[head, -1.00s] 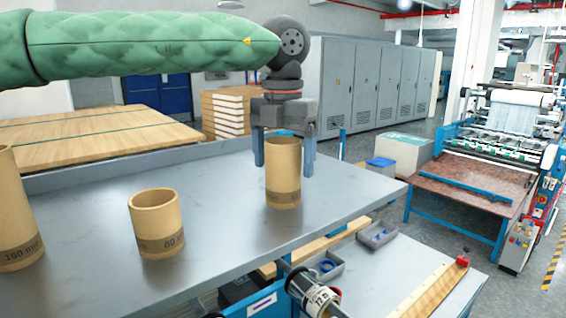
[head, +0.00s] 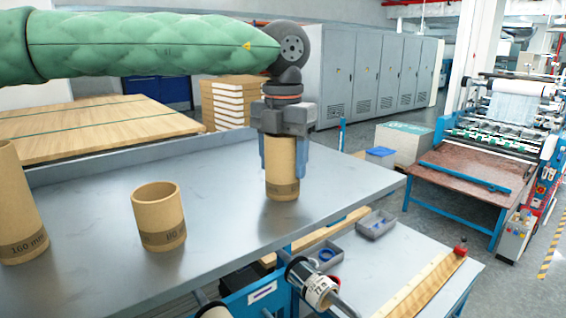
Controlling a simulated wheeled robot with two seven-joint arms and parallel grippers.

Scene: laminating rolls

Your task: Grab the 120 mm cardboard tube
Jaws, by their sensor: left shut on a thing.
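A tan cardboard tube (head: 282,178) stands upright on the grey metal table near its right end. The marking on its dark lower band is too small to read. My left gripper (head: 282,170) points down over it and is shut on it, with blue fingers on both sides. The gripper hides the tube's top. A shorter tube marked 80 (head: 159,220) stands left of it. A taller tube marked 160 mm (head: 18,215) stands at the left edge, partly cut off. My right gripper is not in view.
The metal table (head: 90,245) is clear between the tubes. A lower bench (head: 400,280) in front right holds grey bins (head: 376,225) and a wooden strip with a red knob. A roll on a shaft (head: 312,285) sits below the table's front edge.

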